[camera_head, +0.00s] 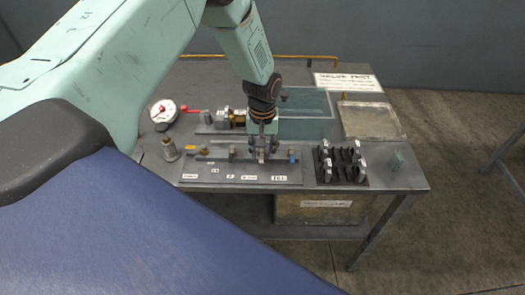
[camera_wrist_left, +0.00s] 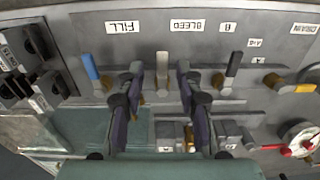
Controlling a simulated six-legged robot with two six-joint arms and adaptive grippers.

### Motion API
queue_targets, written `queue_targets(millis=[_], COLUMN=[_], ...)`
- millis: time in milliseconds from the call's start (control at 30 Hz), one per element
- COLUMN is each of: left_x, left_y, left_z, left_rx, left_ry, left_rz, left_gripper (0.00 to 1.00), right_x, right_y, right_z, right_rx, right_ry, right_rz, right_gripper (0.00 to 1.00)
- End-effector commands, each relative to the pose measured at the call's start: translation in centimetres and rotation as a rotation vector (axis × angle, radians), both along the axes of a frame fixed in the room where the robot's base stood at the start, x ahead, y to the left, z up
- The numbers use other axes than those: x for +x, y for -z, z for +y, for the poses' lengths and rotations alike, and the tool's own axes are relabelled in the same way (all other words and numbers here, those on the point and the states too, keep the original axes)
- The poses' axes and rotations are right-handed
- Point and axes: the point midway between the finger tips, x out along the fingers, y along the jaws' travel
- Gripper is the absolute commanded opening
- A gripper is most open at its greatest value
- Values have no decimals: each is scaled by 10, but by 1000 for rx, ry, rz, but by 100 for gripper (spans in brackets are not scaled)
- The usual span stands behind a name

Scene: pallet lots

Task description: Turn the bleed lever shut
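A pale lever (camera_wrist_left: 162,68) stands on the valve panel (camera_wrist_left: 280,65), nearest the BLEED label (camera_wrist_left: 187,25) in the left wrist view. Its handle points toward the label row. My left gripper (camera_wrist_left: 160,92) is open, with one dark finger on each side of this lever and a gap visible on both sides. In the head view the left gripper (camera_head: 262,147) reaches down at the panel and hides most of the lever. A blue-handled lever (camera_wrist_left: 90,67) and a dark-handled lever (camera_wrist_left: 233,65) stand on either side. My right gripper is out of view.
A gauge (camera_head: 164,111) with a red handle (camera_head: 192,110) is at the bench's back left. An open grey-green tank (camera_head: 310,104) lies behind the panel.

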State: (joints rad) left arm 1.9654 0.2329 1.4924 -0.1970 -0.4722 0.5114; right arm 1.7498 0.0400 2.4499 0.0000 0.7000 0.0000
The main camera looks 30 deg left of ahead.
Motion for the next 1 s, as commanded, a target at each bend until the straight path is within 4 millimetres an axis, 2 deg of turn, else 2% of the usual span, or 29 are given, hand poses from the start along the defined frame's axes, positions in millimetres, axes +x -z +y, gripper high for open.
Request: queue_targets(millis=[133, 433, 833, 1000], left_x=[0, 0, 0, 0], left_y=[10, 11, 11, 11], left_z=[0, 0, 0, 0], left_rx=[1, 0, 0, 0], left_ry=[1, 1, 1, 0], left_rz=[-1, -1, -1, -1], left_gripper=[35, 35, 1, 0], right_x=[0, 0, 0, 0], right_y=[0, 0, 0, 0], right_z=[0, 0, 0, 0], right_rx=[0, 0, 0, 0], right_ry=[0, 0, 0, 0], right_rz=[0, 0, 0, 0], right_gripper=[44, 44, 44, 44])
